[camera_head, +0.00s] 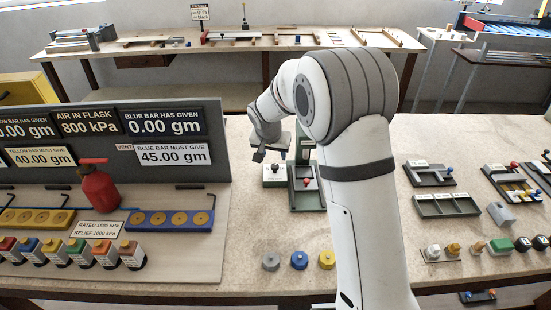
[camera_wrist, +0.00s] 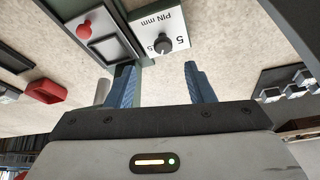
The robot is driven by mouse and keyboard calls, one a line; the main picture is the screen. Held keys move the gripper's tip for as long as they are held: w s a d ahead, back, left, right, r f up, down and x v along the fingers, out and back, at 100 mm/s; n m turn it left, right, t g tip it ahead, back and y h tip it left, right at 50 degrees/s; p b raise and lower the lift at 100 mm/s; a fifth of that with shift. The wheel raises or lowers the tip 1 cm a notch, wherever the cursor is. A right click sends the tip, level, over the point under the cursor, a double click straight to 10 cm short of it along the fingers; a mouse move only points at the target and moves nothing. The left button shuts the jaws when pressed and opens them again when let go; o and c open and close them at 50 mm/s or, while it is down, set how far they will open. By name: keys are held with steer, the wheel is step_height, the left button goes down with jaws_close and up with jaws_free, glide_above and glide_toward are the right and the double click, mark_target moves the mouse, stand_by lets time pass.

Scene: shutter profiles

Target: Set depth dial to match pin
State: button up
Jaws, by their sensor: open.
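The depth dial (camera_wrist: 163,43) is a dark round knob on a white plate (camera_wrist: 150,22) marked "PIN mm", with a 5 and a partly hidden figure. In the head view the dial (camera_head: 275,168) sits on a pale block beside a dark green fixture. My gripper (camera_wrist: 164,82) is open, its two blue fingers on either side of the dial's line but apart from it, nothing between them. In the head view my gripper (camera_head: 262,154) hangs just above and left of the block. I cannot tell which part is the pin, nor the dial's exact setting.
A dark fixture (camera_head: 303,202) with a red knob (camera_head: 306,181) stands right beside the dial block. Grey, blue and yellow round pieces (camera_head: 299,259) lie in front. A display panel (camera_head: 110,140) and red flask (camera_head: 98,187) stand left. Trays (camera_head: 445,204) lie right.

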mark_target(275, 166)
steer(key=p+x, duration=0.1)
steer(key=x, duration=0.7)
steer(key=shift+w+a+f+p, duration=0.1)
steer(key=shift+w+a+p, duration=0.15)
steer(key=shift+p, duration=0.15)
steer(key=c, duration=0.9)
steer(key=shift+d, duration=0.15)
steer(key=shift+c, duration=0.4)
